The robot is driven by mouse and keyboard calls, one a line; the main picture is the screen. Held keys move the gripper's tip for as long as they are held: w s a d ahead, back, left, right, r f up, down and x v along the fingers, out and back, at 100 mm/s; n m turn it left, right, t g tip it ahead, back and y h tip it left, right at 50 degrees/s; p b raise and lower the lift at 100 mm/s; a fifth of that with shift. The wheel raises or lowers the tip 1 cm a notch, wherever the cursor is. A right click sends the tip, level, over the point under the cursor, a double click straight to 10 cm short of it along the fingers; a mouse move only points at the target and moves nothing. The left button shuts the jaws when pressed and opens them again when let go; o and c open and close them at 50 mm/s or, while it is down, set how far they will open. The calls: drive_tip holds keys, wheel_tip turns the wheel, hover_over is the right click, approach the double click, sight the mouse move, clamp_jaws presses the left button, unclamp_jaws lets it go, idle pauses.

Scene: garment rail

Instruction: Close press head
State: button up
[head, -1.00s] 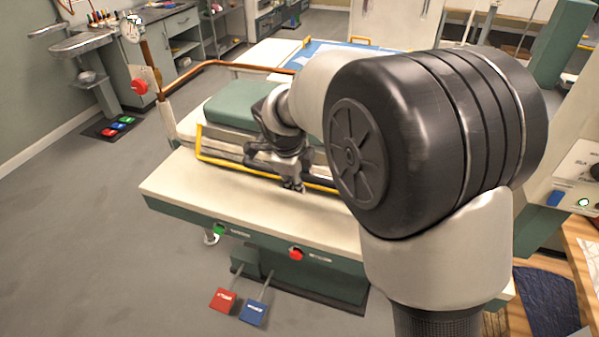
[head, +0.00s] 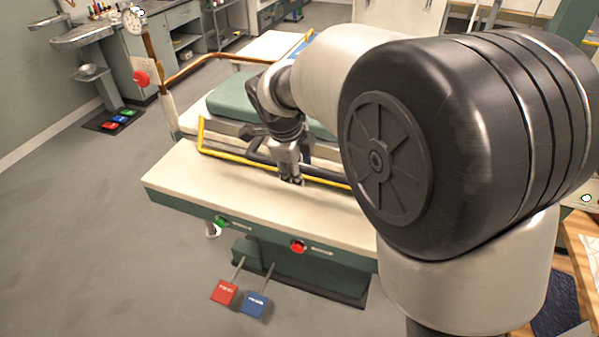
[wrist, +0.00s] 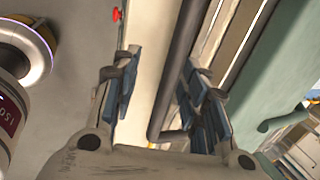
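The press (head: 170,178) stands at centre, with a cream front table and a green padded part (head: 226,103) behind it. A yellow bar (head: 225,157) and a dark bar (head: 263,159) run along the front of the padded part. My gripper (head: 292,181) points down at these bars. In the wrist view, my gripper (wrist: 165,98) is open, fingers wide apart. The dark bar (wrist: 184,65) shows between the fingers, nearer the right one, and its bent end is low in the picture. I cannot tell whether a finger touches it. My arm hides the press's right side.
Green (head: 221,222) and red (head: 298,246) buttons are on the front edge. Red (head: 225,291) and blue (head: 255,303) pedals stand below. A copper pipe (head: 215,61) runs behind left.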

drive_tip(key=v, duration=0.7)
drive_tip(key=shift+r, duration=0.15)
drive_tip(key=s+d+r+n, duration=0.3)
drive_tip(key=s+d+n, duration=0.7)
drive_tip(key=s, duration=0.4)
drive_tip(key=s+d+f+n, duration=0.1)
drive_tip(key=s+f+n, duration=0.1)
drive_tip(key=s+n, duration=0.4)
drive_tip(key=s+d+f+n+y, duration=0.1)
drive_tip(key=s+d+f+n, duration=0.1)
drive_tip(key=s+n, duration=0.4)
drive_tip(key=shift+s+f+t+y, duration=0.3)
drive_tip(key=shift+s+t, duration=0.1)
drive_tip(key=shift+s, duration=0.45)
